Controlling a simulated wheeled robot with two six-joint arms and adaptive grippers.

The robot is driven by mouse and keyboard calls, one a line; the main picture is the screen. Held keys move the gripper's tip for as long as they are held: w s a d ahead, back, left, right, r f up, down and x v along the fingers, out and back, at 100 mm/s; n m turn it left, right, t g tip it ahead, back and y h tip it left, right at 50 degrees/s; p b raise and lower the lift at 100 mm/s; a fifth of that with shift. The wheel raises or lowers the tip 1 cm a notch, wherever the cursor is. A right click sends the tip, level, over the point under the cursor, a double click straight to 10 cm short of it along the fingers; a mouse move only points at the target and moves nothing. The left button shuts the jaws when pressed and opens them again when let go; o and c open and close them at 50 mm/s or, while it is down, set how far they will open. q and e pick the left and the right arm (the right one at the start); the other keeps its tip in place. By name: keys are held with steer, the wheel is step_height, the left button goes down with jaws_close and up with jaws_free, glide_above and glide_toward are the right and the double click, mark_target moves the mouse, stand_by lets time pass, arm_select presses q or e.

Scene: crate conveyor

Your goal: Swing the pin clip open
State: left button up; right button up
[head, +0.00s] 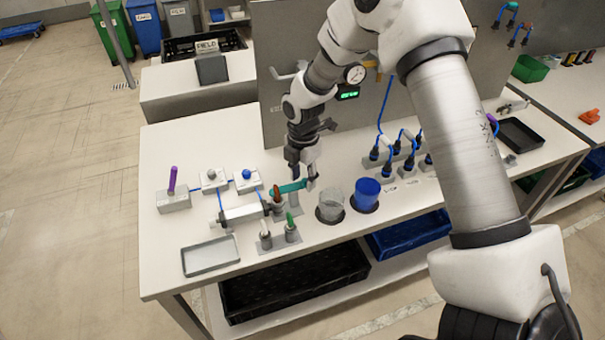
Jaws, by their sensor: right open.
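A small teal bar (290,187), which looks like the pin clip, lies nearly level above a small grey fixture on the white bench. Its left end is by a dark red upright piece (278,199). My right gripper (312,183) points down at the bar's right end with its jaws open. I cannot tell whether a finger touches the bar. A grey cylinder (244,214) lies just left of the fixture. A green-topped pin (291,222) and a grey pin (265,235) stand in front. My left gripper is not in view.
A clear cup (331,206) and a blue cup (367,192) stand close to the right of the gripper. A purple-handled lever block (173,199) and an empty grey tray (211,256) are at left. A grey panel (277,92) rises behind.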

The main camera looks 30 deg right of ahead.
steer(key=shift+s+r, duration=0.1)
steer(key=shift+s, duration=0.05)
steer(key=shift+s+d, duration=0.1)
jaws_close()
steer(key=shift+s+m, duration=0.1)
steer(key=shift+m, duration=0.2)
steer(key=shift+s+r+m+p, duration=0.1)
steer(key=shift+s+m+p, duration=0.15)
steer(key=shift+m+p, duration=0.55)
steer(key=m, duration=0.2)
steer(key=a+m+p, duration=0.1)
steer(key=shift+s+m, duration=0.35)
steer(key=shift+m, duration=0.05)
steer(key=m, duration=0.2)
steer(key=m+p, duration=0.1)
steer(key=shift+s+a+m, duration=0.25)
steer(key=shift+a+m, duration=0.05)
steer(key=shift+a, duration=0.05)
steer(key=shift+s+a+m, duration=0.1)
steer(key=shift+a+m, duration=0.05)
steer(key=shift+m, duration=0.55)
steer(key=shift+s+a+m, duration=0.1)
steer(key=shift+a+m, duration=0.05)
steer(key=shift+m, duration=0.55)
